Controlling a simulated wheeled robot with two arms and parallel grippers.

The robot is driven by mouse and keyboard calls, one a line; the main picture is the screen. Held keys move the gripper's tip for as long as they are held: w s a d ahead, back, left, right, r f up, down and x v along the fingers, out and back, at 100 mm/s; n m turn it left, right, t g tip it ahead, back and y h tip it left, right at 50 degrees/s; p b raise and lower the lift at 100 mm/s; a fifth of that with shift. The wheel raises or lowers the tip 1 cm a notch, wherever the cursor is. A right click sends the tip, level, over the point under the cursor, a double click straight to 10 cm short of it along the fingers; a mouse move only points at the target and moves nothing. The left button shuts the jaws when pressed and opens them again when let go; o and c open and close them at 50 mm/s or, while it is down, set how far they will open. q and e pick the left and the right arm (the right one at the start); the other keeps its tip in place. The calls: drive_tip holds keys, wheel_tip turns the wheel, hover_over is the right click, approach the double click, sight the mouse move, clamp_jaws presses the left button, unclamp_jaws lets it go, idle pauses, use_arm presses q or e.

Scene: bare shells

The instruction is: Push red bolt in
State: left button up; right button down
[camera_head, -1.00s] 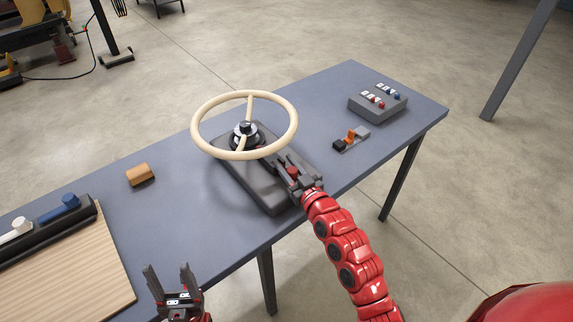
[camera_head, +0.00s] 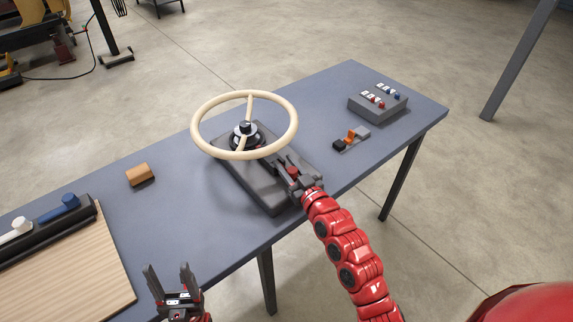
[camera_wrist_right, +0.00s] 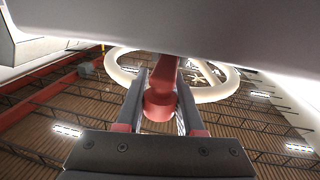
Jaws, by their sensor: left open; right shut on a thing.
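The red bolt (camera_wrist_right: 160,100) shows in the right wrist view between the two fingers of my right gripper (camera_wrist_right: 160,112). Its far end meets the grey surface above it. In the head view my right gripper (camera_head: 288,172) is at the right side of the grey base box (camera_head: 262,190), with a bit of red between its fingers. The gripper is shut on the bolt. A cream steering wheel (camera_head: 289,108) stands on this box. My left gripper (camera_head: 170,278) is open and empty at the table's front edge. How deep the bolt sits is hidden.
On the blue-grey table (camera_head: 320,100) are a grey box with small red and blue knobs (camera_head: 378,103), a small orange-levered switch (camera_head: 351,138) and an orange-brown block (camera_head: 140,174). A wooden board (camera_head: 70,265) with blue and white handles lies at left.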

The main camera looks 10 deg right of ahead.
sight(279, 159)
idle(0.3)
drive_tip(key=b+x, duration=0.2)
drive_tip(key=x, duration=0.1)
drive_tip(key=shift+a, duration=0.2)
drive_tip(key=shift+r, duration=0.1)
drive_tip(key=c, duration=0.5)
unclamp_jaws()
drive_tip(key=shift+s+d, duration=0.15)
drive_tip(key=shift+s, duration=0.2)
drive_tip(key=shift+v, duration=8.3)
